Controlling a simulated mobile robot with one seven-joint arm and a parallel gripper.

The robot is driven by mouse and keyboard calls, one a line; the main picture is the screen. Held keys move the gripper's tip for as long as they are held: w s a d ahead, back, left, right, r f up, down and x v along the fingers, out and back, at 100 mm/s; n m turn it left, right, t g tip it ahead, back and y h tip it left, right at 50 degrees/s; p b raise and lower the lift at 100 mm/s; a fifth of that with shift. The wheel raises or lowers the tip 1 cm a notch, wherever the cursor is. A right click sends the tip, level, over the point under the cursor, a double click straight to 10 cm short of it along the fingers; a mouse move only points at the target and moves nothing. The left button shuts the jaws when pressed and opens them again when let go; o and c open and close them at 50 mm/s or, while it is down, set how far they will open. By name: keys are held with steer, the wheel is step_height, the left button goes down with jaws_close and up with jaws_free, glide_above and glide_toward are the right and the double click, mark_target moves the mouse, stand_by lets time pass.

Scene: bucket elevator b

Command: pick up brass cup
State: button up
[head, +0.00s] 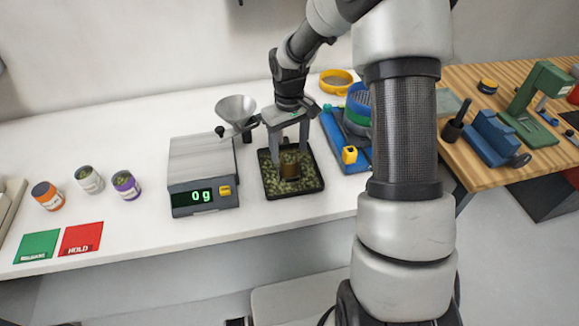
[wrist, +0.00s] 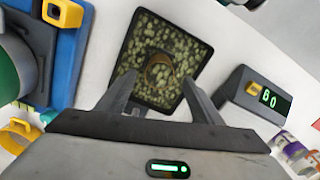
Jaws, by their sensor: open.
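The brass cup (head: 290,165) stands in a black tray (head: 291,194) of green pellets on the white table. In the wrist view the cup (wrist: 159,72) shows as a brownish ring among the pellets, near the middle of the tray (wrist: 131,45). My gripper (head: 290,158) is open above the tray, its two fingers on either side of the cup in the head view. In the wrist view the fingers (wrist: 160,98) are spread apart, with the cup ahead of the gap between them. I cannot tell whether either finger touches the cup.
A scale (head: 203,173) reading 0 g stands left of the tray, with a metal funnel (head: 236,108) behind. A blue device (head: 346,145) stands close on the right.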

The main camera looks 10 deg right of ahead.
mark_target(290, 160)
step_height(290, 160, down, 5)
steer(key=shift+s+d, duration=0.1)
steer(key=shift+s, duration=0.05)
steer(key=c, duration=1.3)
steer(key=shift+r, duration=0.1)
